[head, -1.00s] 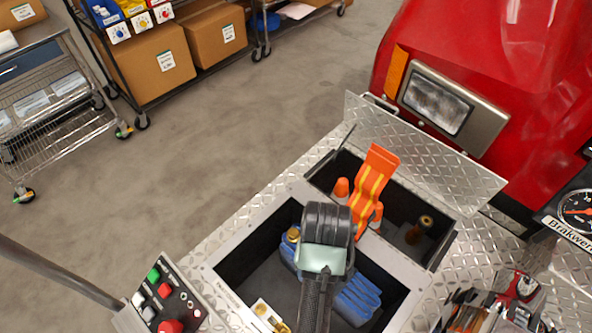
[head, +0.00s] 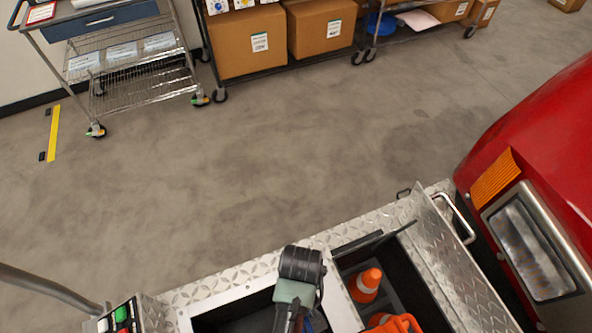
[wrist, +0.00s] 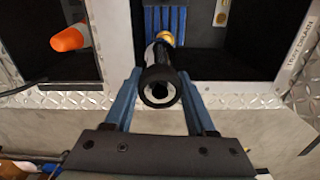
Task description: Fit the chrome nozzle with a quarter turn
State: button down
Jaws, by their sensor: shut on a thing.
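In the wrist view, my gripper (wrist: 160,85) has blue fingers shut on the nozzle (wrist: 160,88). The nozzle has a black ring with a dark opening facing the camera and a bright chrome side behind it. A brass-coloured piece (wrist: 165,37) shows just beyond its far end; I cannot tell whether they touch. Blue folded hose (wrist: 165,18) lies in the dark compartment beyond. In the head view, my arm's dark wrist is over the compartment and hides the gripper and nozzle.
An orange cone (head: 367,283) stands in the right compartment, beside an orange item (head: 393,323). The raised diamond-plate lid (head: 455,265) stands on the right. A control box (head: 120,317) is at lower left. The red truck (head: 555,145) is at right; open floor lies beyond.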

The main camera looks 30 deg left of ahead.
jog(key=shift+s+a+f+n, duration=0.35)
jog(key=shift+s+f+n, duration=0.15)
jog(key=shift+s+f, duration=0.15)
jog(key=shift+f+b, duration=0.2)
jog(key=shift+b, duration=0.25)
notch_tip(320, 180, down, 4)
jog(key=b, duration=0.4)
jog(key=shift+r, duration=0.1)
jog(key=shift+f, duration=1.7)
dwell(1.8)
jog(key=m, duration=0.1)
jog(key=m+p, duration=0.1)
jog(key=shift+r+m, duration=0.2)
jog(key=shift+m, duration=0.1)
jog(key=shift+w+f+m, duration=0.1)
jog(key=shift+f+m, duration=0.05)
jog(key=shift+m, duration=1.15)
